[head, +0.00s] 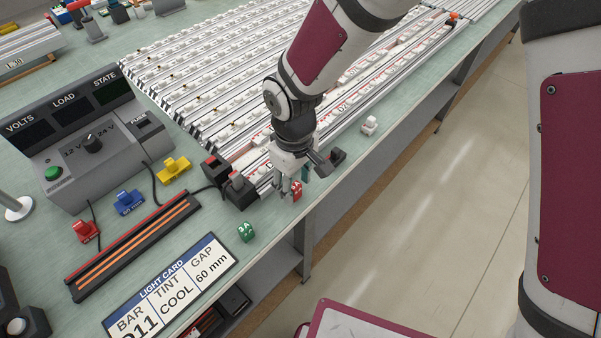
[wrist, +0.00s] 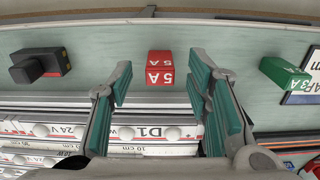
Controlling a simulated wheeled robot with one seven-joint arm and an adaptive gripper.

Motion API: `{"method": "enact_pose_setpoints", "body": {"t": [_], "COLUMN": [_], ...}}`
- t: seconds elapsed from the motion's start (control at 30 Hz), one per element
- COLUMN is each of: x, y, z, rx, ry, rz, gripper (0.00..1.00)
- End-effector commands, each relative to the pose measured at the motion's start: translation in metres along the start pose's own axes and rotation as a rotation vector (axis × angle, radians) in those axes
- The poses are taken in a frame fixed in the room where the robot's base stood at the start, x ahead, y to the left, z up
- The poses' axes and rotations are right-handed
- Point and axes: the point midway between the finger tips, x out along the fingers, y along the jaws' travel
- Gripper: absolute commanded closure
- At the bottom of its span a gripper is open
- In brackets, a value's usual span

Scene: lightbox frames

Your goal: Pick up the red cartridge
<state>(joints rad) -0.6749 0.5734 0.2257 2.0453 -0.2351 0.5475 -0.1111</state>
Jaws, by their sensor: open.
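The red cartridge (wrist: 159,68), marked "5 A", stands on the green bench top in the wrist view, a little beyond and between my fingertips. In the head view the red cartridge (head: 297,191) shows beside my gripper (head: 290,186), near the bench's front edge and partly hidden by it. My gripper (wrist: 158,82) is open in the wrist view, its teal-padded fingers spread to the left and right of the cartridge. No contact between fingers and cartridge shows.
A green "3 A" cartridge (head: 246,231) stands nearby, toward the light card (head: 170,287). A black block (wrist: 40,66) lies on the other side. Light bars in rails (head: 220,75) fill the bench behind. A power unit (head: 85,140) stands at left. Bare bench surrounds the red cartridge.

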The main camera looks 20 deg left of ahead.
Motion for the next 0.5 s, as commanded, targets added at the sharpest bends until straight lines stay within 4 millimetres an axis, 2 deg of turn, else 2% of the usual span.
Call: {"method": "enact_pose_setpoints", "body": {"t": [0.13,0.4,0.43,0.5], "x": [0.016,0.02,0.02,0.019], "y": [-0.001,0.0,0.0,0.0], "z": [0.0,0.0,0.0,0.0], "rx": [-0.001,0.0,0.0,0.0], "ry": [-0.002,0.001,0.001,0.001], "rz": [0.0,0.001,0.001,0.001], "gripper": [0.55,0.55,0.57,0.73]}}
